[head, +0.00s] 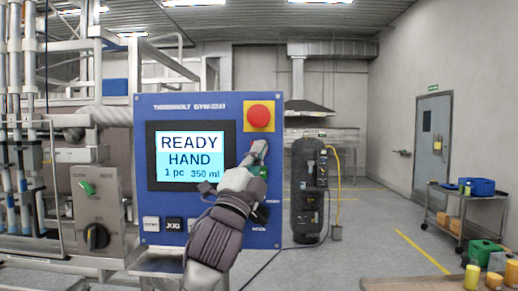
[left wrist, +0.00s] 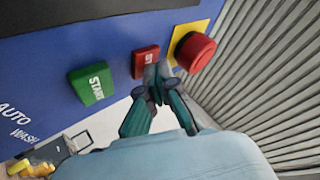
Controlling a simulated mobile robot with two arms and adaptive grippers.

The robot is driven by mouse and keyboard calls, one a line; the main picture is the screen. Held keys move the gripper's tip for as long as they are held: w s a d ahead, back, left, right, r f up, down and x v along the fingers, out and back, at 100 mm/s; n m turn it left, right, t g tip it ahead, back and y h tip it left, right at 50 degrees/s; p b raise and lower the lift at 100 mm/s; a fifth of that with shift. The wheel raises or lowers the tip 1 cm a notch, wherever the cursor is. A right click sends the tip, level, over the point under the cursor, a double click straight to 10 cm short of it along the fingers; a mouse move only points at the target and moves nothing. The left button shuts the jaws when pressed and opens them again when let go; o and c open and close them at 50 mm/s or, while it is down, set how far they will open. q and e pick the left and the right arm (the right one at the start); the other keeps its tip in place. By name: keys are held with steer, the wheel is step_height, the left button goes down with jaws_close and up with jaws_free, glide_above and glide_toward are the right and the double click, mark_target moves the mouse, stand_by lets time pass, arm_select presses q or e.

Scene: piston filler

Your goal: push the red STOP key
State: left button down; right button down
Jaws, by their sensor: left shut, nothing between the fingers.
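The blue control panel (head: 185,104) faces me, its screen (head: 185,156) reading READY HAND, 1 pc, 350 ml. In the left wrist view the red STOP key (left wrist: 145,60) is a small square block beside the green START key (left wrist: 92,84). My left gripper (left wrist: 157,80) is shut and empty, its fingertips at the key's lower right edge in the picture; I cannot tell whether they touch it. In the head view my left gripper (head: 258,152) covers the STOP key and part of the START key.
A red mushroom button (left wrist: 195,52) on a yellow plate stands close beside the STOP key; it also shows in the head view (head: 260,116). The JOG key (head: 173,224) is low on the panel. A cart (head: 462,207) and a table (head: 420,285) stand at right.

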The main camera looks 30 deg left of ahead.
arm_select(q)
steer(key=shift+s, duration=0.15)
steer(key=shift+s+d, duration=0.35)
steer(key=shift+s, duration=0.2)
steer(key=s+d, duration=0.1)
steer(key=s, duration=0.1)
steer(key=s+d, duration=0.1)
steer(key=s, duration=0.1)
steer(key=shift+s+d+p, duration=0.1)
steer(key=shift+d+p, duration=0.2)
